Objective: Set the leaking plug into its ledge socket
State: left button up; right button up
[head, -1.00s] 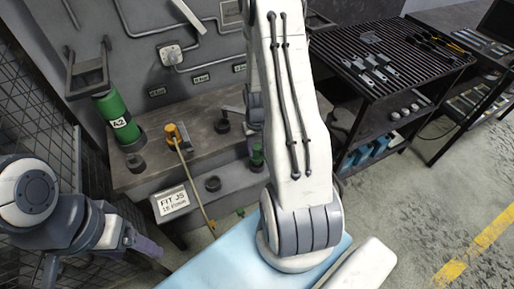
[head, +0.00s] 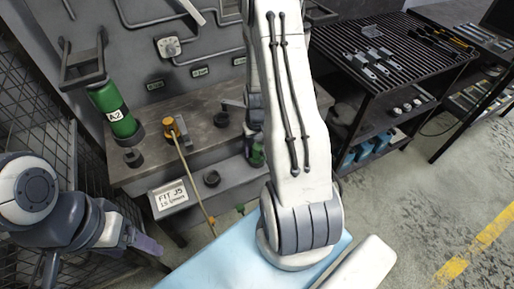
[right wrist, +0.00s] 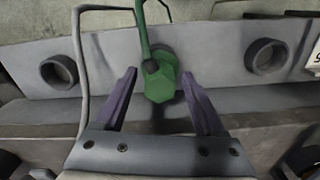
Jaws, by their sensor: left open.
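A green plug (head: 257,154) is at the lower ledge (head: 232,178), beside my right forearm in the head view. In the right wrist view the green plug (right wrist: 161,85) has a hexagonal body and a green stem running up. My right gripper (right wrist: 159,75) is open, with one purple finger on each side of it and gaps between. Whether the plug sits in a socket cannot be told. A dark ring socket (right wrist: 266,56) and another ring socket (right wrist: 57,72) flank it. My left gripper (head: 148,246) hangs open and empty at the lower left.
A green A2 cylinder (head: 117,112) and an orange-topped fitting (head: 171,128) stand on the bench, a thin rod slanting down past the FIT J5 sign (head: 171,196). A slatted black rack (head: 385,50) stands right.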

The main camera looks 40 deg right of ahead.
jog(key=shift+r, duration=0.1)
notch_tip(320, 180, up, 10)
jog(key=shift+r, duration=0.15)
dwell(0.5)
jog(key=s+a+r+n, duration=0.1)
jog(key=a+r+n, duration=0.3)
jog(key=a, duration=0.6)
jog(key=s+a+r+n, duration=0.15)
jog(key=a+r, duration=0.35)
jog(key=a, duration=0.6)
jog(key=s+a+r+n, duration=0.2)
jog(key=s+a+n, duration=0.1)
jog(key=s+a, duration=0.2)
jog(key=s+a+r+n+y+p, duration=0.1)
jog(key=s+a+r+n, duration=0.2)
jog(key=s+a, duration=0.2)
jog(key=s, duration=0.3)
jog(key=shift+s+n, duration=0.35)
